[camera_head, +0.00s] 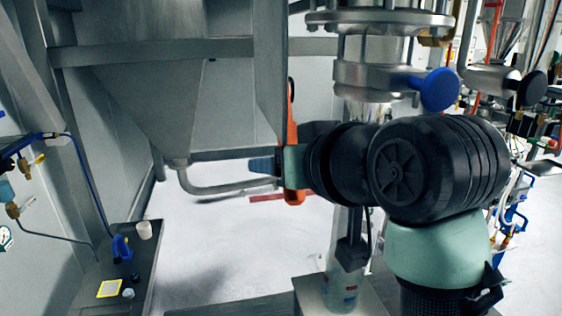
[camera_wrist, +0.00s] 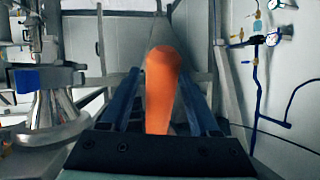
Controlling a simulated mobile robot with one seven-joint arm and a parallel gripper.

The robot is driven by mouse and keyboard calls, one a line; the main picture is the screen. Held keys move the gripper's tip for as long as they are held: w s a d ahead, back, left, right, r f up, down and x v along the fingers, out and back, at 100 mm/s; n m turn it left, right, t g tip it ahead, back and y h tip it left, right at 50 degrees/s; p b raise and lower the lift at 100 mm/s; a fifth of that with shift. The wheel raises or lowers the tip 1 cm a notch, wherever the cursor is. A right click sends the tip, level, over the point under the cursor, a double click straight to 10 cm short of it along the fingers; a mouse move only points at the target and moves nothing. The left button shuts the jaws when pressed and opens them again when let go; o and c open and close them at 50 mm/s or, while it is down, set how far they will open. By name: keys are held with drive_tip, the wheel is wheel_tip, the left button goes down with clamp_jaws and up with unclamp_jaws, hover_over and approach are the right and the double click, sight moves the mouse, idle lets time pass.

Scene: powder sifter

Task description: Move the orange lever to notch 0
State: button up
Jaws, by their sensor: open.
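The orange lever (camera_head: 291,130) stands nearly upright in the head view, its middle partly hidden by my gripper (camera_head: 264,165). In the wrist view the orange lever (camera_wrist: 162,92) rises between the two dark blue fingers of my gripper (camera_wrist: 160,78). The fingers are apart, with a visible gap on each side of the lever. My wrist and forearm reach in from the right in the head view. No notch marks or numbers can be read in either view.
A grey hopper (camera_head: 155,100) with a bent outlet pipe (camera_head: 215,188) stands left of the lever. A steel column with a blue knob (camera_head: 438,89) stands close behind my arm. A grey bench (camera_head: 125,262) with small items is at lower left.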

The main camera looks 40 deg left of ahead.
drive_tip(key=shift+d+r, duration=0.15)
drive_tip(key=shift+r, duration=0.5)
drive_tip(key=f+b+v, duration=0.1)
drive_tip(key=b+v, duration=0.4)
drive_tip(key=v, duration=0.7)
drive_tip(key=shift+s+d+b, duration=0.25)
drive_tip(key=shift+d+b, duration=0.05)
drive_tip(key=shift+b, duration=0.1)
